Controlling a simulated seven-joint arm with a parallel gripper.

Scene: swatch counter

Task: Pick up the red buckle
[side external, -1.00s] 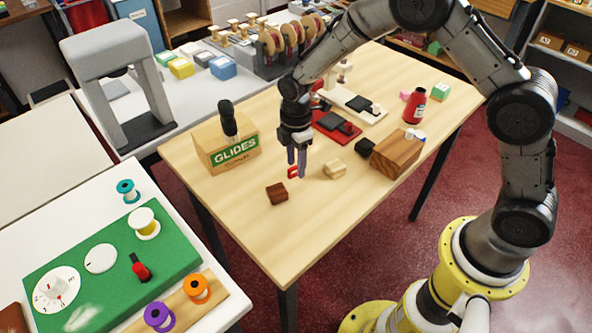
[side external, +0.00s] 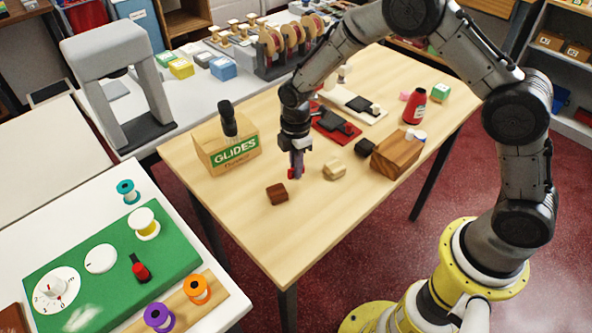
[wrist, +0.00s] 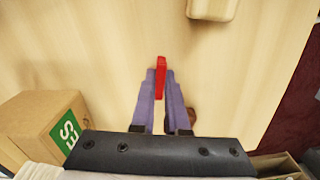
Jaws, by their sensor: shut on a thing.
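The red buckle (wrist: 161,66) shows between my gripper's purple fingertips (wrist: 160,88) in the wrist view. In the side external view my gripper (side external: 296,170) points down over the light wooden table, shut on the red buckle (side external: 291,174). Most of the buckle is hidden by the fingers there. I cannot tell whether it still touches the tabletop.
A dark brown block (side external: 277,194) lies just in front of the gripper, and a pale wood block (side external: 335,170) lies to its right. The GLIDES box (side external: 222,158) stands to the left. A brown wooden box (side external: 397,155) and a red bottle (side external: 414,106) stand further right.

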